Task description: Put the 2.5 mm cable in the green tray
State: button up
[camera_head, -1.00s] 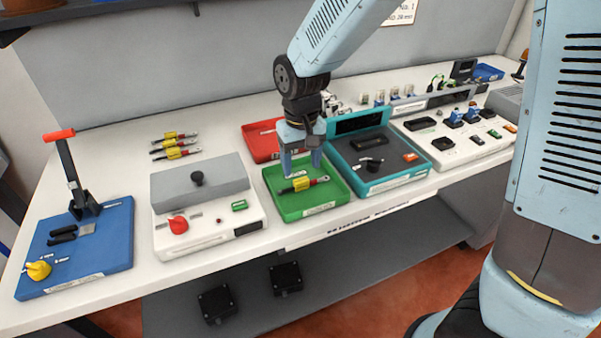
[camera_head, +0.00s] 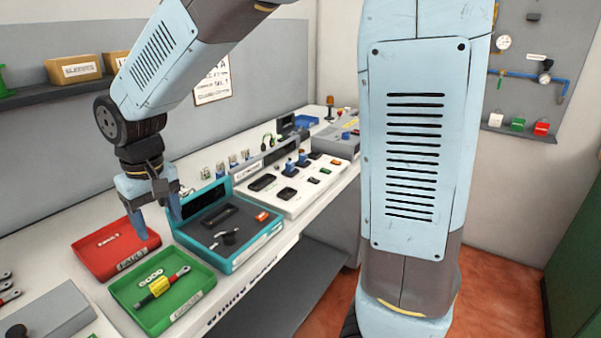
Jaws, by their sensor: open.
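The green tray (camera_head: 193,300), labelled GOOD, sits at the front edge of the bench in the lower left. A cable (camera_head: 156,288) with a yellow sleeve and a red section lies in it; its size cannot be read. My gripper (camera_head: 157,222) is open and empty, fingers pointing down. It is above and behind the green tray, apart from the cable, in front of the red tray's right side.
A red tray (camera_head: 92,264) labelled FAULT is behind the green one. A teal-framed tester (camera_head: 239,262) stands close to their right. A white panel with black parts (camera_head: 271,201) lies beyond. More cables (camera_head: 6,286) show at the left edge.

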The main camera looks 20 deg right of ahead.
jog(key=s+d+r+m+t, duration=0.1)
jog(key=d+r, duration=0.3)
jog(key=d, duration=0.3)
jog(key=s+d+r+m+t, duration=0.1)
jog(key=d+r, duration=0.2)
jog(key=d, duration=0.5)
jog(key=s+d+r+m+t, duration=0.3)
jog(key=s+d, duration=0.6)
jog(key=d, duration=0.3)
jog(key=shift+s+d+m, duration=0.25)
jog(key=shift+s+m, duration=0.05)
jog(key=shift+s, duration=0.1)
